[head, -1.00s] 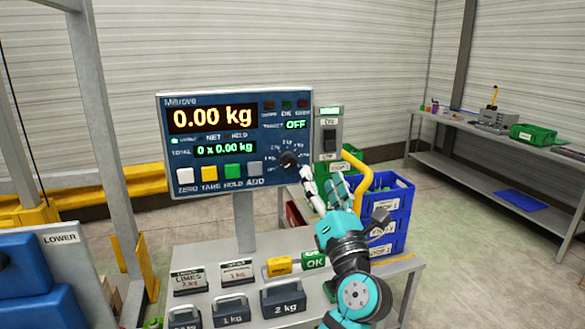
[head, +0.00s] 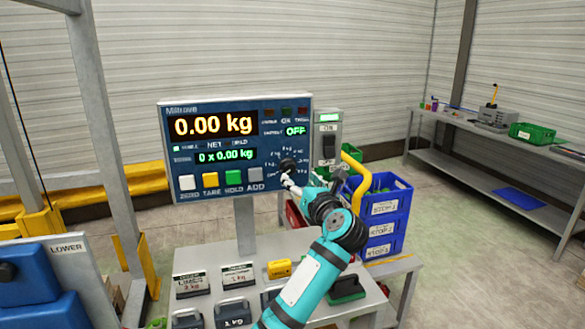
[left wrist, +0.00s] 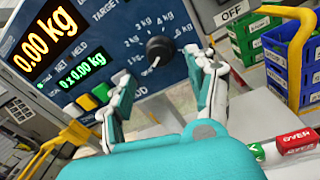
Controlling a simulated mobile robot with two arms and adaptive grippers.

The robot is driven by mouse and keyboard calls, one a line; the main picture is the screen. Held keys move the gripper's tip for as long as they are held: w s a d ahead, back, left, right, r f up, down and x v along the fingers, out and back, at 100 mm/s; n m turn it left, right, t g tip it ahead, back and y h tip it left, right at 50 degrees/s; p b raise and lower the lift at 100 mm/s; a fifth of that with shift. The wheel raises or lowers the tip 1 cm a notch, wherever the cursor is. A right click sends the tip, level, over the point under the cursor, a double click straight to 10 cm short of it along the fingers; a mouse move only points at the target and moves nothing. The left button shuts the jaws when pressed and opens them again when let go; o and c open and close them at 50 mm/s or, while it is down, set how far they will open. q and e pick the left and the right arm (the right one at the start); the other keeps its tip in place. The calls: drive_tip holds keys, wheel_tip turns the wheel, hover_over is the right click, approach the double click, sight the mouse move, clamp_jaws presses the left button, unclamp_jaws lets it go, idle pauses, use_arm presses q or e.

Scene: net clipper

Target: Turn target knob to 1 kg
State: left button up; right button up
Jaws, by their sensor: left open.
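The target knob (head: 288,165) is a round black dial at the lower right of the blue scale panel (head: 222,112). The panel reads 0.00 kg, and its target display (head: 295,131) reads OFF. My left gripper (head: 290,182) is just below and in front of the knob. In the left wrist view the knob (left wrist: 160,50) lies ahead, between the lines of the two open fingers (left wrist: 160,80). I cannot tell whether a finger touches it. The printed scale around the knob is partly hidden. My right gripper is not in view.
A switch box (head: 328,145) stands right of the panel, with a yellow curved rail (head: 352,162) beside it. Blue crates (head: 387,207) stand behind my arm. Weights (head: 232,311) sit on the table below. A shelf table (head: 480,133) is far right.

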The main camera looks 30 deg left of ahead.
sight(290, 171)
use_arm(q)
drive_tip(key=p+x, duration=0.1)
drive_tip(key=x, duration=0.4)
drive_tip(key=shift+w+a, duration=0.25)
drive_tip(key=shift+a, duration=0.05)
drive_tip(key=c, duration=1.1)
drive_tip(key=shift+c, duration=0.2)
drive_tip(key=shift+p, duration=0.3)
